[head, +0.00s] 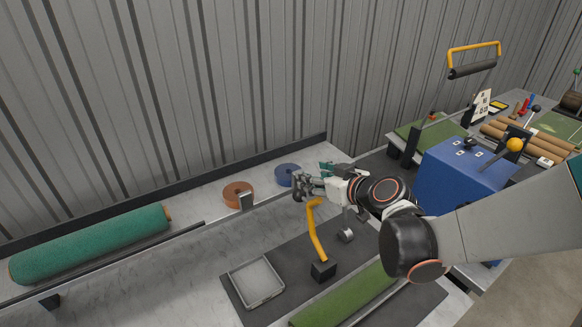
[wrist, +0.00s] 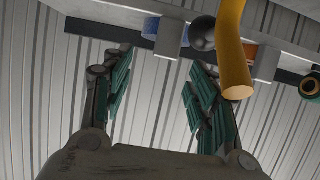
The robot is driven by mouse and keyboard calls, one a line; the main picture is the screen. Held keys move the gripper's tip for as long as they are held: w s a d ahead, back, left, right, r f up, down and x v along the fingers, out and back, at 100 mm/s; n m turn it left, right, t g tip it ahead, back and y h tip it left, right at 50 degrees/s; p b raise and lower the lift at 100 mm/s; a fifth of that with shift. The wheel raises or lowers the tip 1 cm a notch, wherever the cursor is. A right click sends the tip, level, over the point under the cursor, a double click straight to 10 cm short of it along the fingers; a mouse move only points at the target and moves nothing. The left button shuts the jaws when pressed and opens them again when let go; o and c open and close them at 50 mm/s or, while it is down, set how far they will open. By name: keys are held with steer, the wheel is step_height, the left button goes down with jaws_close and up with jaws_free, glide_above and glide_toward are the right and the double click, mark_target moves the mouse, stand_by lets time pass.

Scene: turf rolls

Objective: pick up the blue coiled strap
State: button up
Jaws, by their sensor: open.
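The blue coiled strap (head: 287,174) lies on the back ledge by the wall, right of an orange coil (head: 238,194). My gripper (head: 303,184) is open and empty, just right of and in front of the blue strap in the head view, partly overlapping its right edge. In the wrist view, my gripper (wrist: 157,65) has its two green-padded fingers spread. A blue part of the strap (wrist: 152,26) shows beyond the fingertips at the top, partly hidden by a grey upright. I cannot tell the exact gap between fingers and strap.
A yellow bent handle (head: 317,232) stands on the bench close below my gripper; it also looms in the wrist view (wrist: 233,50) beside the right finger. A grey upright (head: 246,202) stands before the orange coil. A grey tray (head: 257,301) and green turf roll (head: 90,244) lie left.

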mark_target(290, 172)
steer(key=x, duration=0.3)
steer(key=b+x, duration=0.1)
steer(key=x, duration=0.2)
steer(key=shift+s+a+b, duration=0.3)
steer(key=c, duration=1.2)
